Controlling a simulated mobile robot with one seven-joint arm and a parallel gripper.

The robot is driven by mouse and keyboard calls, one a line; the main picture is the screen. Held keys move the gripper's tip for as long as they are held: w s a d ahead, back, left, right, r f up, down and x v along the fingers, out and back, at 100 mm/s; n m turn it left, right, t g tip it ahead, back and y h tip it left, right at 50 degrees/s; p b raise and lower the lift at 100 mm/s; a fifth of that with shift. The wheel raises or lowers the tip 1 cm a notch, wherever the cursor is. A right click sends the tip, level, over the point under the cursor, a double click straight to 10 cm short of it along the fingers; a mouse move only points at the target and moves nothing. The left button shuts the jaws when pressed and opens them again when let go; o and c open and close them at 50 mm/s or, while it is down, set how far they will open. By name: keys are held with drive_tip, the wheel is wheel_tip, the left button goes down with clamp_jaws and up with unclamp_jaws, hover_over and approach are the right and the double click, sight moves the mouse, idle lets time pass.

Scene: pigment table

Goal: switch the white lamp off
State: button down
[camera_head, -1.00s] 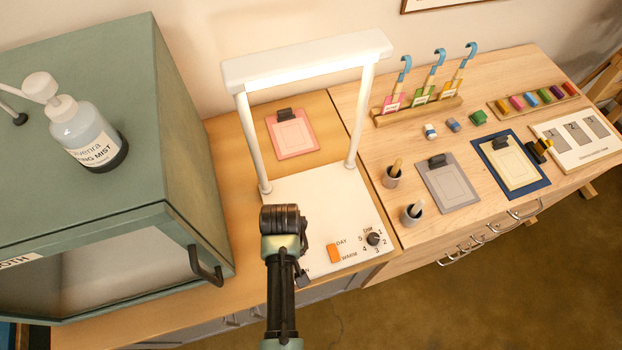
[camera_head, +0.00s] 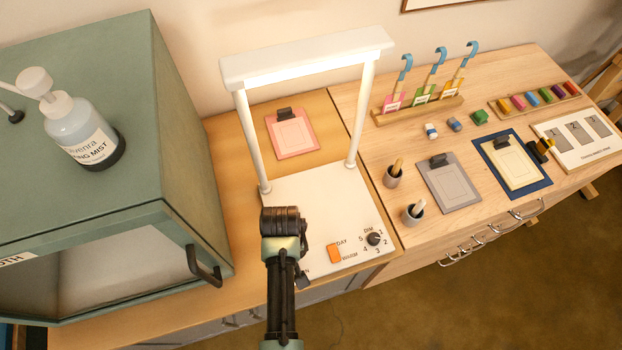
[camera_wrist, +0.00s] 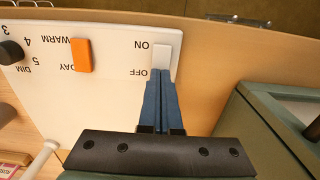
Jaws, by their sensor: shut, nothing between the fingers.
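The white lamp is an arch with a top bar (camera_head: 308,56) over a flat white base (camera_head: 310,205); the bar's underside looks bright. In the wrist view, a white switch (camera_wrist: 161,54) sits near the base's corner, between the printed words ON and OFF. My gripper (camera_wrist: 159,84) is shut and empty, its blue fingertips at the OFF end of the switch. I cannot tell whether they touch it. In the head view, my arm hides the switch.
The base also carries an orange slider (camera_wrist: 82,55) and a black dim knob (camera_wrist: 10,52). A green booth (camera_head: 190,190) stands close on the left. Small pots (camera_head: 393,177) and clipboards (camera_head: 449,184) lie to the right.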

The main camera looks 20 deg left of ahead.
drive_tip(key=shift+f, duration=0.3)
wheel_tip(320, 180, up, 7)
drive_tip(key=p, duration=0.7)
drive_tip(key=shift+r, duration=0.1)
idle(0.7)
